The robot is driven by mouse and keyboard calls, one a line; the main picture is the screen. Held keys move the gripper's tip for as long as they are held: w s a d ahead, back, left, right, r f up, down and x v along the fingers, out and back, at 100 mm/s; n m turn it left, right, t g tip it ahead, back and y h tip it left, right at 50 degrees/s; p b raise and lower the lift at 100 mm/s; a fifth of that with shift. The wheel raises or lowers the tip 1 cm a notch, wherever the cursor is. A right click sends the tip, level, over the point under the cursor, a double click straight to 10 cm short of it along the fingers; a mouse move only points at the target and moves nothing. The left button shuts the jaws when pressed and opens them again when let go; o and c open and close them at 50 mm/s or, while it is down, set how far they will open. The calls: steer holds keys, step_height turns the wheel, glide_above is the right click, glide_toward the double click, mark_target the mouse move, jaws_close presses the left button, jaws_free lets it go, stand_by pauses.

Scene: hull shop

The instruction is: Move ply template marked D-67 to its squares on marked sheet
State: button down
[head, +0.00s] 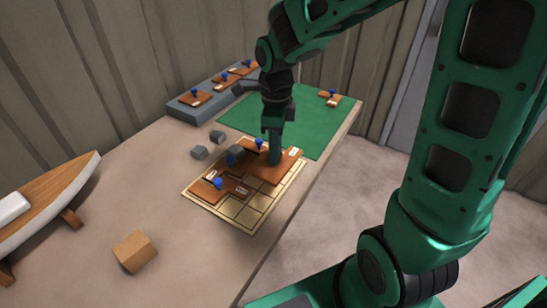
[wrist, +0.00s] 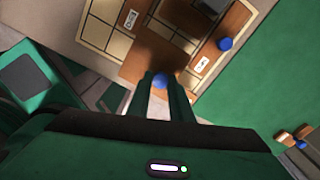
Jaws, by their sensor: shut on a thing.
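The marked sheet (head: 248,216) lies on the bench with a grid of pale squares. My gripper (head: 274,158) is over its far right part, shut on the blue knob of a brown ply template (head: 270,175). In the wrist view the knob (wrist: 160,80) sits between my fingertips, with the held template (wrist: 150,58) beneath. I cannot tell whether it touches the sheet. A white tag shows near its right corner, too small to read, so I cannot confirm D-67. Other brown templates (head: 206,191) with blue knobs lie on the sheet, left of and behind the held one.
Grey blocks (head: 199,153) stand by the sheet; one is among the templates. A green mat (head: 290,122) carries a template (head: 329,95). A grey ledge (head: 190,112) holds several more. A model hull (head: 45,197) and a wooden block (head: 134,250) are at left. Bench is clear between.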

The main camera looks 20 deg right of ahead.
steer(key=shift+w+f, duration=0.6)
steer(key=shift+w, duration=0.3)
steer(key=shift+f, duration=1.95)
steer(key=c, duration=1.6)
jaws_free()
steer(key=shift+f, duration=0.1)
step_height(320, 180, up, 12)
steer(key=shift+r, duration=0.15)
steer(key=s+d+n, duration=0.6)
steer(key=s, duration=0.1)
steer(key=s+d+f+n, duration=0.1)
steer(key=s+d+n, duration=0.5)
steer(key=s, duration=0.2)
steer(key=s+d+n, duration=0.5)
steer(key=s+d, duration=0.1)
steer(key=s, duration=0.2)
steer(key=shift+s+f+n, duration=0.15)
steer(key=shift+f+n, duration=0.25)
